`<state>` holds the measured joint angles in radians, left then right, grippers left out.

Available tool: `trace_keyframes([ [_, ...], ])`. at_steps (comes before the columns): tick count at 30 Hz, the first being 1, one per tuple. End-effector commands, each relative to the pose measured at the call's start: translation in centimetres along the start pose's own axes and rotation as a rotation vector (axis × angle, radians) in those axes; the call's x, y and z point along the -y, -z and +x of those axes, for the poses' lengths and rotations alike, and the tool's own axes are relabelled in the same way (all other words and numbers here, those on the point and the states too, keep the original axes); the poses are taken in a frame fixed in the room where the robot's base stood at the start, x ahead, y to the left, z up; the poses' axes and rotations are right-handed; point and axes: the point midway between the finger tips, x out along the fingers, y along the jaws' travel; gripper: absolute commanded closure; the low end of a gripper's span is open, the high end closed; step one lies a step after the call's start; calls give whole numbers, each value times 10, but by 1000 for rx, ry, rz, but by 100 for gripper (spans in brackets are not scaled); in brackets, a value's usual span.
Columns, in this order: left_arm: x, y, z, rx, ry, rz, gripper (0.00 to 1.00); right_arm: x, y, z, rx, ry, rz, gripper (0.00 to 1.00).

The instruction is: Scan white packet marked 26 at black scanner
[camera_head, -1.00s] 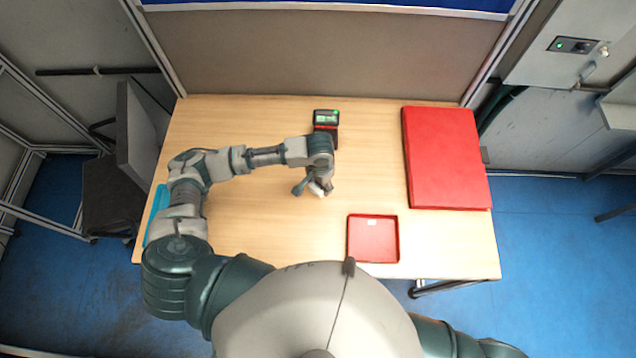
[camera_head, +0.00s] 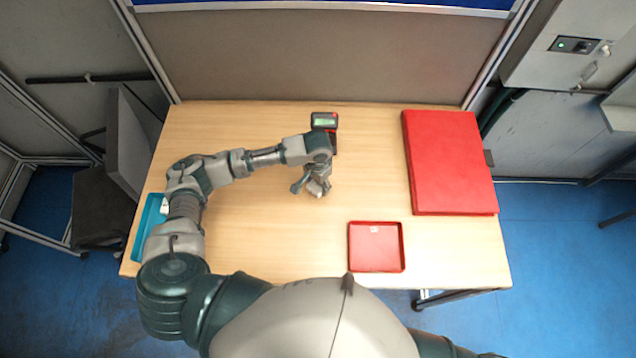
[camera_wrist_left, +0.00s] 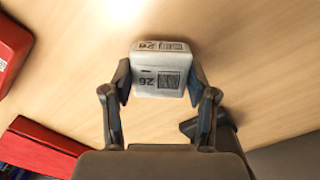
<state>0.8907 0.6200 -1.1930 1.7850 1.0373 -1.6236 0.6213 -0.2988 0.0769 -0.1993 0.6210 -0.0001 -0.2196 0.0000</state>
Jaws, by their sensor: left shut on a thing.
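The white packet marked 26 (camera_wrist_left: 158,80) is between the two fingertips of my left gripper (camera_wrist_left: 160,85) in the left wrist view. Its printed number and barcode face the camera. In the head view my left gripper (camera_head: 314,188) is shut on it and mostly hides it. The black scanner (camera_head: 324,122), with a lit green display and a red part below, stands at the back middle of the table, just behind my left wrist, which partly covers it. My right gripper is out of view.
A red tray (camera_head: 351,258) with a small white label lies at the front right. A large red box (camera_head: 450,160) stands at the right. A blue tray (camera_head: 146,232) sits at the left edge, partly behind my arm. The wooden table (camera_head: 260,230) is otherwise clear.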

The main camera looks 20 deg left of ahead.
Motion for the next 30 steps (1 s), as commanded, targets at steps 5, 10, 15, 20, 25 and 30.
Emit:
trace_keyframes([
  [5,-14,-17,-28,2,-2,2,83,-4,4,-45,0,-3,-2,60],
  [10,-38,-44,-48,-4,-3,4,83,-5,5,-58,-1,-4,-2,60],
  [15,-63,-72,-73,-3,-4,6,83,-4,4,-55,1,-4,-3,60],
  [20,-80,-92,-93,-1,-2,3,83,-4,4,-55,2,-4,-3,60],
  [25,-84,-98,-99,0,0,0,83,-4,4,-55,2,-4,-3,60],
  [30,-83,-98,-99,0,0,0,83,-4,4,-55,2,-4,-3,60],
])
